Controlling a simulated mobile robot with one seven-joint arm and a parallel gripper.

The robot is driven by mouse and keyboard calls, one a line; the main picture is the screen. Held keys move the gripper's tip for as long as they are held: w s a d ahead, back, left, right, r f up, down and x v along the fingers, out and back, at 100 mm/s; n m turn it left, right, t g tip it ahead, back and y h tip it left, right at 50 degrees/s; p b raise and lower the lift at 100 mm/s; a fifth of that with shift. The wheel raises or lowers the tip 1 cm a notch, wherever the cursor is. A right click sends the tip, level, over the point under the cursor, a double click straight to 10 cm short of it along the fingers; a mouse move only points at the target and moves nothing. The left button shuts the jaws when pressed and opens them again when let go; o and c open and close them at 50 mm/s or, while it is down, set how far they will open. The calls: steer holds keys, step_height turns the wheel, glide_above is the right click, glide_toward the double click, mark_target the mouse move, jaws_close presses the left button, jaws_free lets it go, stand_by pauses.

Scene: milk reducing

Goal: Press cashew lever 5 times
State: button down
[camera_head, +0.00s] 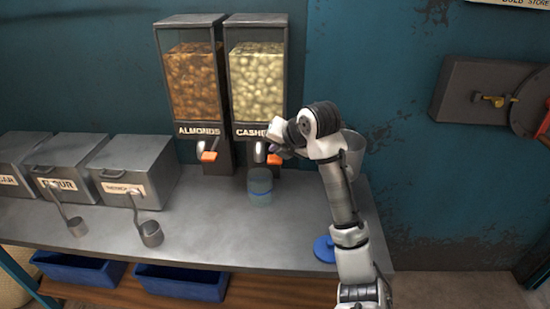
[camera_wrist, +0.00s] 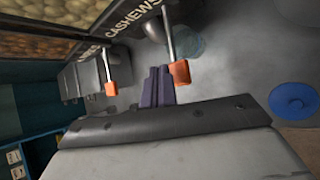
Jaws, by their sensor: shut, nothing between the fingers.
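The cashew dispenser (camera_head: 283,75) stands against the wall, full of pale nuts, its label partly covered by my arm. Its lever (camera_head: 274,159) has an orange tip, and the same lever shows in the wrist view (camera_wrist: 180,72). My gripper (camera_wrist: 158,73) is shut and empty, its dark fingers close beside the orange tip, on its left in the wrist view. I cannot tell whether they touch. A translucent bluish cup (camera_head: 260,187) stands on the counter under the cashew outlet; it appears faintly in the wrist view (camera_wrist: 188,45).
The almond dispenser (camera_head: 192,85) and its orange-tipped lever (camera_head: 208,156) are just to the left. Labelled metal bins (camera_head: 130,170) with hanging scoops (camera_head: 151,234) stand further left. A blue round lid (camera_head: 325,249) lies by my arm. The counter front is mostly clear.

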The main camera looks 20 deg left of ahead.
mark_target(276, 159)
steer(key=shift+f+b, duration=0.4)
steer(key=shift+f, duration=0.05)
steer(key=shift+f+b, duration=1.05)
steer(key=shift+f, duration=0.3)
stand_by(1.0)
steer(key=shift+r, duration=0.1)
steer(key=shift+r+p, duration=1.1)
steer(key=shift+r, duration=0.55)
steer(key=shift+r, duration=0.1)
steer(key=shift+r+p, duration=1.75)
steer(key=shift+r, duration=0.75)
steer(key=shift+f, duration=0.1)
